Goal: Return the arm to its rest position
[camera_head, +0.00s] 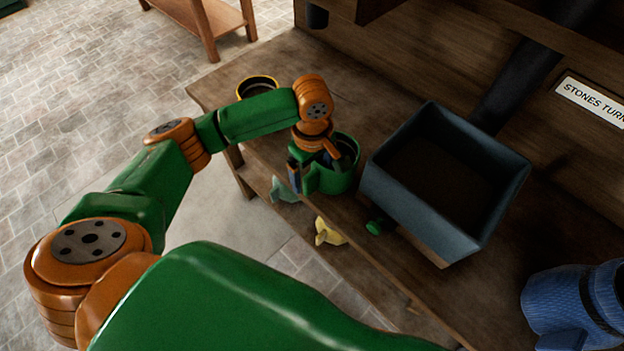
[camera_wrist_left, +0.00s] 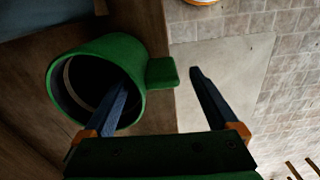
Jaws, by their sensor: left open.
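My left arm (camera_head: 160,175) reaches out over the wooden workbench (camera_head: 222,92), bent down at the wrist. My left gripper (camera_head: 312,168) is open at a green mug (camera_head: 345,181) near the bench's front edge. In the left wrist view the green mug (camera_wrist_left: 136,62) lies left of centre with its handle pointing right. There one finger of my gripper (camera_wrist_left: 160,80) overlaps the mug's opening and the other is out beyond the handle, so the handle shows between them. I cannot tell whether either finger touches it. My right gripper is not in view.
A blue-grey open bin (camera_head: 418,208) stands right of the mug. A dark, yellow-rimmed cup (camera_head: 258,86) stands behind the arm. A pale green piece (camera_head: 284,190) and a yellow piece (camera_head: 329,232) show by the bench's front edge. A blue object (camera_head: 570,300) is at lower right.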

